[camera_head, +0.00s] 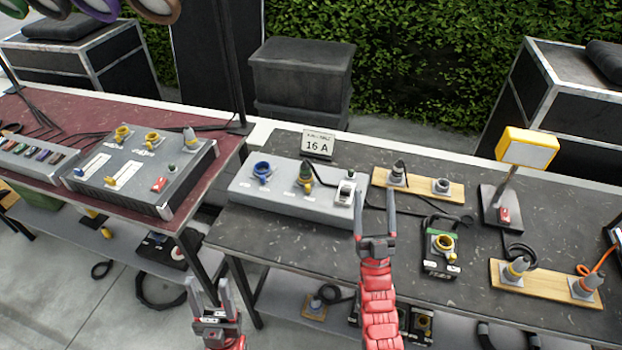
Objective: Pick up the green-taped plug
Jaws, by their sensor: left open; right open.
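A plug with a greenish body and a yellow part (305,174) stands in the grey socket box (245,193) on the right table, beside a blue socket (262,171). It looks like the green-taped plug, but the tape is too small to tell for sure. A dark cable leads right from it. My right gripper (375,207) is open and empty over the table's front part, right of and nearer than that plug. My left gripper (210,290) is open and empty low in front of the gap between the tables, apart from the plug.
A "16 A" sign (318,145) stands behind the box. A wooden board (455,186) holds a grey plug (397,171). A green-labelled box (438,262), another board (541,285) with two plugs, and a lamp (527,148) stand right. The table's front left is clear.

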